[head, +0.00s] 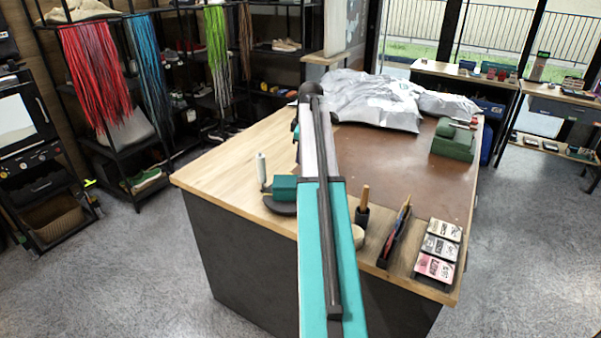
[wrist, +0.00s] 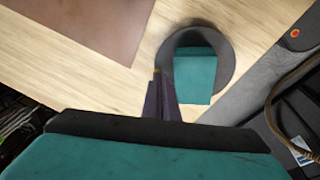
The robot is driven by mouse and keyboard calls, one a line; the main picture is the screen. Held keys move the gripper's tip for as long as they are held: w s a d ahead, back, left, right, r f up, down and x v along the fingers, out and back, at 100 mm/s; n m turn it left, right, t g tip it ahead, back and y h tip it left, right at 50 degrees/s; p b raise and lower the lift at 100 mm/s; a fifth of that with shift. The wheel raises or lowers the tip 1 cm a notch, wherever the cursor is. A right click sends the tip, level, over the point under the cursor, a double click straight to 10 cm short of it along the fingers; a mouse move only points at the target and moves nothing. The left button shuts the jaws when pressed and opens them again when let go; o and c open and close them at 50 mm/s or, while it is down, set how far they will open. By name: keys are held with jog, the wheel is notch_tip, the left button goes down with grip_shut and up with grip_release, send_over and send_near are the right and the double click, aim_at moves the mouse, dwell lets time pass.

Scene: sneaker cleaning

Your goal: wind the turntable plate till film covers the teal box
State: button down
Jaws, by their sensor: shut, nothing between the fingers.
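The teal box (head: 285,187) stands on the dark round turntable plate (head: 279,208) near the front left of the workbench. In the wrist view the box (wrist: 194,76) sits on the plate (wrist: 224,48), and no film can be made out on it. A slim white upright roll (head: 261,167), perhaps the film, stands just behind and left of the box. My gripper (wrist: 157,74) is shut and empty, with its tips beside the plate's left edge in the wrist view. I cannot tell whether they touch it. In the head view my arm hides the fingers.
A brown mat (head: 405,168) covers much of the bench (head: 225,160). A wooden-handled tool (head: 363,208), a dark holder (head: 394,240) and several cards (head: 440,249) stand at the front right. A green box (head: 453,140) and crumpled silver-white bags (head: 365,97) lie farther back.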

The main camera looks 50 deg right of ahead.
jog(key=s+d+m+t+y+b, duration=0.1)
jog(key=s+d+m+t, duration=0.3)
jog(key=m, duration=0.8)
jog(key=s+d+y, duration=0.1)
jog(key=s+d, duration=0.1)
jog(key=shift+d+r, duration=0.2)
jog(key=shift+d, duration=0.15)
jog(key=shift+f, duration=0.15)
jog(key=p+x, duration=0.2)
jog(key=x, duration=0.7)
jog(key=shift+w+a+p, duration=0.1)
jog(key=shift+a+p, duration=0.1)
jog(key=shift+p, duration=0.2)
jog(key=shift+w+a+f+p, duration=0.2)
jog(key=shift+w+a+p, duration=0.5)
jog(key=shift+w+a, duration=0.3)
jog(key=shift+w+a+f, duration=0.15)
jog(key=shift+w+a, duration=0.2)
jog(key=shift+a, duration=0.3)
